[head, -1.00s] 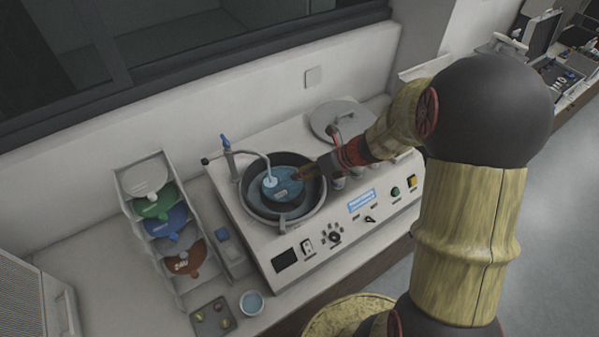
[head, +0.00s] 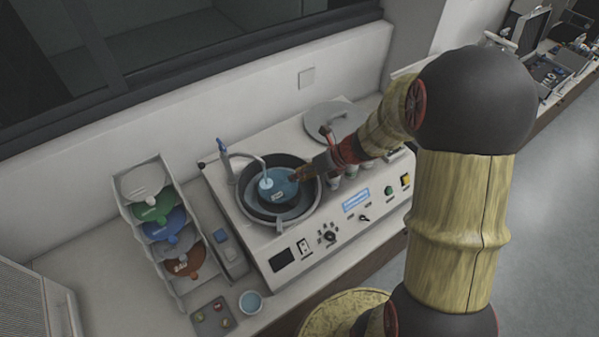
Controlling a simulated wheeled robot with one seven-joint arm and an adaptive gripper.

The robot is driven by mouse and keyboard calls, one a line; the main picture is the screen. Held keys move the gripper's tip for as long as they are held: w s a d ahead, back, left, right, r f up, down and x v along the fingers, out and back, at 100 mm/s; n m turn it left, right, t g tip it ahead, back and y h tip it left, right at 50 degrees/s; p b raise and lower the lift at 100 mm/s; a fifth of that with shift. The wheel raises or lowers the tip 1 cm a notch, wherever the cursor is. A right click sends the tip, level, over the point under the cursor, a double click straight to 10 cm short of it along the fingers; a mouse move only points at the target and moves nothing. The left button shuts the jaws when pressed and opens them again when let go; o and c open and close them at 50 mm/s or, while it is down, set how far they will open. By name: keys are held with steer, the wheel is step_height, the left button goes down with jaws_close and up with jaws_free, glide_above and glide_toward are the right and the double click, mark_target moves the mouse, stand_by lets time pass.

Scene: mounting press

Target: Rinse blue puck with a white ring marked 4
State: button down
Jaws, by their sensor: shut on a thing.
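My gripper (head: 298,174) reaches in from the right over the polisher's round bowl (head: 243,204). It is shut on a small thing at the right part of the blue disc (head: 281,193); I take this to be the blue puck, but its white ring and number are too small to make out. Water from the curved spout (head: 246,156) falls on the left part of the disc, to the left of my gripper. I cannot tell whether the held thing touches the disc.
A rack of coloured discs (head: 124,199) stands at left. In front are a grey tray (head: 203,328) with small pucks and a cup of blue liquid (head: 251,302). A round grey lid (head: 330,116) lies behind my wrist. Several small bottles stand beneath my wrist.

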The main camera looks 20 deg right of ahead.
steer(key=shift+s+d+r+g+h+p, duration=0.1)
steer(key=shift+s+r+g+h+p, duration=0.2)
steer(key=shift+p, duration=1.7)
steer(key=shift+s+a+f+g+h+p, duration=0.1)
steer(key=shift+g+h+p, duration=0.35)
steer(key=shift+p, duration=1.55)
steer(key=shift+s+d+r+g+h+p, duration=0.1)
steer(key=shift+s+r+g+h+p, duration=0.2)
steer(key=shift+p, duration=1.7)
steer(key=shift+r+g+h+p, duration=0.1)
steer(key=shift+g+h+p, duration=0.4)
steer(key=shift+p, duration=0.4)
steer(key=g+h, duration=0.1)
steer(key=s+g+h, duration=0.1)
steer(key=shift+s+d+r+g+h, duration=0.15)
steer(key=shift+r+g+h, duration=0.1)
steer(key=shift+r+h, duration=0.1)
